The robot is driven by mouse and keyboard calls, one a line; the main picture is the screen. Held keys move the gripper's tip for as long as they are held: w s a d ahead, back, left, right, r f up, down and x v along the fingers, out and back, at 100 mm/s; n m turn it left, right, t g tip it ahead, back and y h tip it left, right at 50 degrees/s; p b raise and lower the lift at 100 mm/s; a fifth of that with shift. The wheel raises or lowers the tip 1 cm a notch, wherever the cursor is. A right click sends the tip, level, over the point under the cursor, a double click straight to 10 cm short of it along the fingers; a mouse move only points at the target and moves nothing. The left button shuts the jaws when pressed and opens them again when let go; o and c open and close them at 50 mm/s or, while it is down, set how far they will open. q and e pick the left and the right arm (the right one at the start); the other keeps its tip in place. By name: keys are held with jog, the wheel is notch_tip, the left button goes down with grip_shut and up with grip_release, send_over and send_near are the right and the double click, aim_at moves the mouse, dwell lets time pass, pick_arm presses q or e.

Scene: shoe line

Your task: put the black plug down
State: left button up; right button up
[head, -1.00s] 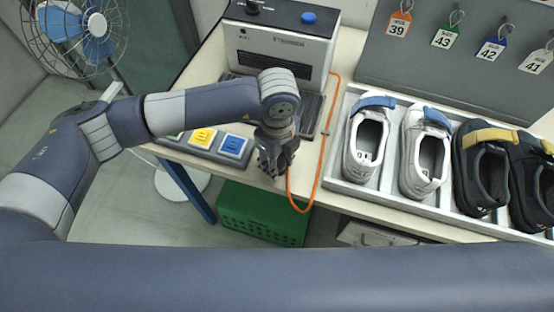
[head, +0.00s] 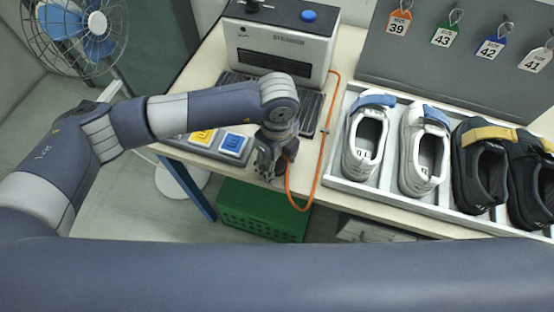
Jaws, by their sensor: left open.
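My left gripper (head: 268,172) points down over the front edge of the pale table, left of the orange cable. It is open. The orange cable (head: 318,170) runs from the grey machine down the table and loops back up to the gripper's right side. The black plug at the cable's end cannot be made out clearly; the gripper's dark parts hide it or blend with it. I cannot tell whether it touches the fingers or the table. My right gripper is not in view.
The grey machine (head: 283,47) with a blue button stands behind the gripper. A panel with yellow and blue buttons (head: 233,145) is to its left. A tray (head: 425,208) with several shoes is to the right. A green crate (head: 262,212) sits below the table edge.

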aim_at(277, 161)
pick_arm(q)
notch_tip(277, 161, up, 12)
jog(key=b, duration=0.3)
dwell(0.5)
